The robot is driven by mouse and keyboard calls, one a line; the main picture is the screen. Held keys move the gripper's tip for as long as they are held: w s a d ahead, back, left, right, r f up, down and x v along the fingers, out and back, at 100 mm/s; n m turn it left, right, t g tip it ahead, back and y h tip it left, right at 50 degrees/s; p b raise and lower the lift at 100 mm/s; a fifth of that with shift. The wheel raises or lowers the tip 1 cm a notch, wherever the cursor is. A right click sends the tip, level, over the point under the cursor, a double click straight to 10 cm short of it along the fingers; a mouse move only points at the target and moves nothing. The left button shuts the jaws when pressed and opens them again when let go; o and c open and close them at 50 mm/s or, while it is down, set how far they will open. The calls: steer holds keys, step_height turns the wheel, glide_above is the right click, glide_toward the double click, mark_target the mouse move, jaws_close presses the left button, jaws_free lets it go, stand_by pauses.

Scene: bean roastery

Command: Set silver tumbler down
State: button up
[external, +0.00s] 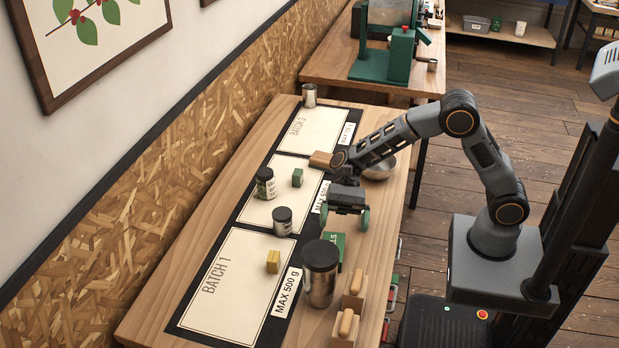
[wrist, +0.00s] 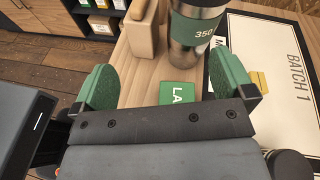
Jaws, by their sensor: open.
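A silver tumbler (external: 319,288) with a dark lid stands upright on the wooden bench, beside the lower right corner of the BATCH 1 sheet. In the wrist view the tumbler (wrist: 190,58) shows a green band marked 350; its top is cut off. My gripper (external: 345,217) is open with nothing between its green fingers, above the bench and behind the tumbler in the external view. In the wrist view my gripper (wrist: 165,82) has the tumbler beyond its fingertips, and the right finger partly overlaps it. I cannot tell the exact gap.
A green card (external: 337,240) lies by the tumbler. Wooden holders (external: 353,304) stand to its right. Dark-lidded jars (external: 265,189), a green block (external: 297,178) and a yellow block (external: 273,264) sit on the sheets. A metal bowl (external: 380,170) and small metal cup (external: 309,96) are farther back.

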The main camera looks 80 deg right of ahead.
steer(key=s+d+r+n+t+h, duration=0.3)
steer(key=s+d+n+t+h, duration=0.3)
steer(key=s+d+n+h, duration=0.8)
steer(key=s+d+h, duration=0.1)
steer(key=s+d, duration=0.3)
steer(key=shift+s+d+t, duration=0.25)
steer(key=shift+d+t, duration=0.15)
steer(key=s+a+f+g+b, duration=0.1)
steer(key=a+f+b, duration=0.1)
steer(key=f+b, duration=1.1)
steer(key=a+f+g+b, duration=0.2)
steer(key=a+f+b, duration=0.1)
steer(key=f+b, duration=1.05)
steer(key=d+f+t+b, duration=0.1)
steer(key=d+f+b, duration=0.1)
steer(key=f+b, duration=0.6)
steer(key=w+d+f+t+b, duration=0.1)
steer(key=d+f+b, duration=0.2)
steer(key=f+b, duration=0.6)
steer(key=x, duration=0.2)
steer(key=shift+f+b, duration=0.3)
steer(key=shift+f, duration=0.1)
steer(key=shift+s+d, duration=0.1)
steer(key=shift+s, duration=0.05)
stand_by(0.7)
